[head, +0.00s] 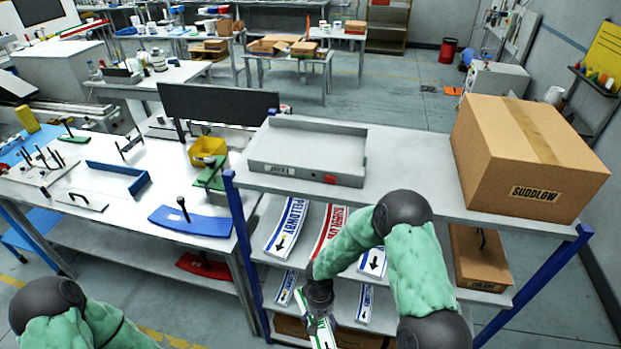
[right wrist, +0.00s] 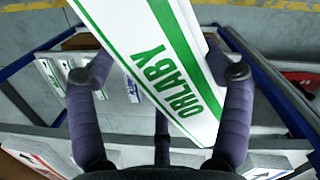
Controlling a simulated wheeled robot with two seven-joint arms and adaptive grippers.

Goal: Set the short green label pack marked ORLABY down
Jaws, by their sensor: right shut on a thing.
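The green-and-white label pack marked ORLABY (right wrist: 160,60) is between the fingers of my right gripper (right wrist: 165,85), which is shut on it. In the right wrist view the pack lies slanted, its lettering in full view. In the head view part of the pack (head: 323,337) shows at the bottom edge, below my right gripper (head: 318,312), in front of the shelf unit. My right arm hides part of the shelves. My left gripper is out of view; only part of my left arm shows at the lower left.
The shelf unit's top (head: 405,170) bears a grey tray (head: 310,150) and a SUDDLOW carton (head: 530,155). Lower shelves hold a PELLOWBY pack (head: 287,228), a red-striped pack (head: 330,232) and smaller blue-striped packs (head: 364,304). A workbench (head: 120,215) with tools stands left.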

